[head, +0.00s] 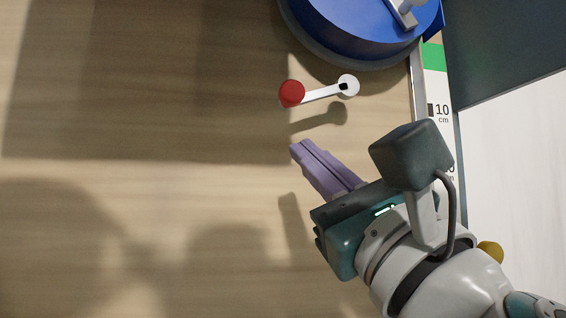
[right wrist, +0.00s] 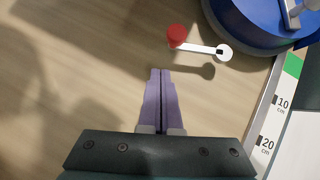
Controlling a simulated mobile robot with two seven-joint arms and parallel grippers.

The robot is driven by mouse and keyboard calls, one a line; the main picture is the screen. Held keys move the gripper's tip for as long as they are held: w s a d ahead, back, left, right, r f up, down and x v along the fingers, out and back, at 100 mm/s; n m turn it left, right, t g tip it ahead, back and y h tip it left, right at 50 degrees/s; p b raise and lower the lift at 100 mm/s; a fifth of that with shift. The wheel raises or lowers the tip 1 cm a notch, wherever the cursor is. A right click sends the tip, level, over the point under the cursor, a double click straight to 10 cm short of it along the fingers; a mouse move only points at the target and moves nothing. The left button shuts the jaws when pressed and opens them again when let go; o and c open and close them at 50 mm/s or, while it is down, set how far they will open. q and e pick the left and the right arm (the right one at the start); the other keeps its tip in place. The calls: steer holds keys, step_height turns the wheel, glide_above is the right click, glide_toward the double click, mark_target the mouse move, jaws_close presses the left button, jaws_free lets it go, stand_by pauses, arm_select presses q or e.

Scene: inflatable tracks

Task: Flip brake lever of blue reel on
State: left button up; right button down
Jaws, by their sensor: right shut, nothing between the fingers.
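The blue reel (head: 350,30) is at the top of the head view, partly cut off by the frame edge; it also shows at the upper right of the right wrist view (right wrist: 250,25). Its brake lever (head: 322,94) is a white arm with a red knob (head: 291,93) at its left end and a round white pivot (head: 348,85) at its right end. The lever also shows in the right wrist view (right wrist: 200,48). My right gripper (head: 298,147) has purple fingers, shut and empty, below the red knob and apart from it. My left gripper is not in view.
A white scale strip (head: 436,88) with a green block and centimetre marks runs along the right side. A dark grey panel (head: 505,45) lies beyond it. The wooden surface (head: 150,175) to the left is clear, with only shadows on it.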

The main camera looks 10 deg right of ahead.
steer(key=a+b+v, duration=0.1)
steer(key=b+v, duration=0.3)
steer(key=v, duration=0.5)
steer(key=shift+s+f, duration=0.25)
